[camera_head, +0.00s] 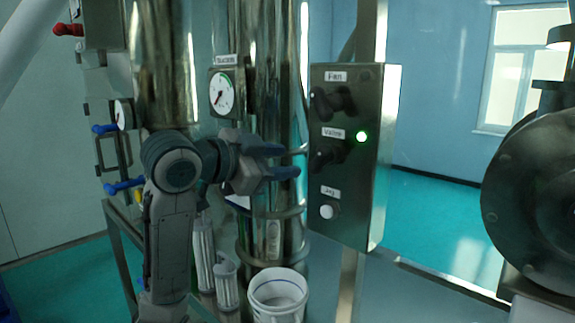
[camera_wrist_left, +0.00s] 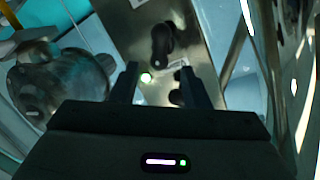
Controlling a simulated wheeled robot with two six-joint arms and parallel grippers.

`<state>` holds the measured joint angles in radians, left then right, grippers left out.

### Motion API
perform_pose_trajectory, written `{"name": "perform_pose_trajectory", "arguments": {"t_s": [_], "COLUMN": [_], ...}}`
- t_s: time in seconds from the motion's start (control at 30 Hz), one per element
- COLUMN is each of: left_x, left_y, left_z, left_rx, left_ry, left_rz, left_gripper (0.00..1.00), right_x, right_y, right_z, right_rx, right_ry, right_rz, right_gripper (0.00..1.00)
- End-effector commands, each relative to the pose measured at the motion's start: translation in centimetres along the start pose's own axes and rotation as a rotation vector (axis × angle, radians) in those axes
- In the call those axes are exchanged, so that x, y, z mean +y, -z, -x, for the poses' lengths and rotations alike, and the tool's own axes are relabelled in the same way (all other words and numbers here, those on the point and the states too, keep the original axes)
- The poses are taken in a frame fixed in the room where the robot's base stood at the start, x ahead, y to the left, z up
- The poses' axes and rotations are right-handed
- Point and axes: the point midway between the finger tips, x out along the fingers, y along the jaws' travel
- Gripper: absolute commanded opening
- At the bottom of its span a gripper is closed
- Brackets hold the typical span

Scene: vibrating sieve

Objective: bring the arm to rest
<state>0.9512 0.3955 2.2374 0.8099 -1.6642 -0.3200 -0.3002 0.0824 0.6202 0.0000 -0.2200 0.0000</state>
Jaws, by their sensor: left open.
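My left gripper (camera_head: 288,161) is in the middle of the head view, in front of the shiny steel column and left of the control box (camera_head: 378,160). Its two fingers point right toward the box and are spread apart, with nothing between them. In the left wrist view the open fingers (camera_wrist_left: 158,82) frame part of the box face (camera_wrist_left: 140,30), with a dark knob (camera_wrist_left: 162,42) and a lit green lamp (camera_wrist_left: 146,77) showing. The fingertips look apart from the knobs. My right gripper is not in view.
The box carries Fan (camera_head: 333,102) and Valve (camera_head: 330,152) knobs and a white button (camera_head: 327,211). A pressure gauge (camera_head: 222,94) is on the column behind my arm. A large round machine (camera_head: 530,200) is at right.

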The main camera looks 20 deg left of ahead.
Motion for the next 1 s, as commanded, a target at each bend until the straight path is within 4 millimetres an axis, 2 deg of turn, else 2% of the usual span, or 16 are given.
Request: {"name": "perform_pose_trajectory", "arguments": {"t_s": [0.43,0.57,0.67,0.8,1.0], "left_x": [0.1,1.1,3.0,6.9,13.3], "left_y": [-0.1,-2.1,-5.7,-12.4,-21.7], "left_z": [-0.1,-0.9,-2.3,-3.8,-3.8], "left_rx": [-0.002,-0.033,-0.091,-0.203,-0.375], "left_ry": [-0.001,-0.007,-0.017,-0.025,-0.026], "left_rz": [0.002,0.034,0.09,0.192,0.331], "left_gripper": [0.42,0.42,0.42,0.42,0.42], "right_x": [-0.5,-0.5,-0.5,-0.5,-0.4], "right_y": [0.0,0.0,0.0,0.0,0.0], "right_z": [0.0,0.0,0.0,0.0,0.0], "right_rx": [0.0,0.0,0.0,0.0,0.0], "right_ry": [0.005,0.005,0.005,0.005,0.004], "right_rz": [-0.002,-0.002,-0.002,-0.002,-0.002], "right_gripper": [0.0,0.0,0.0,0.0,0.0]}}
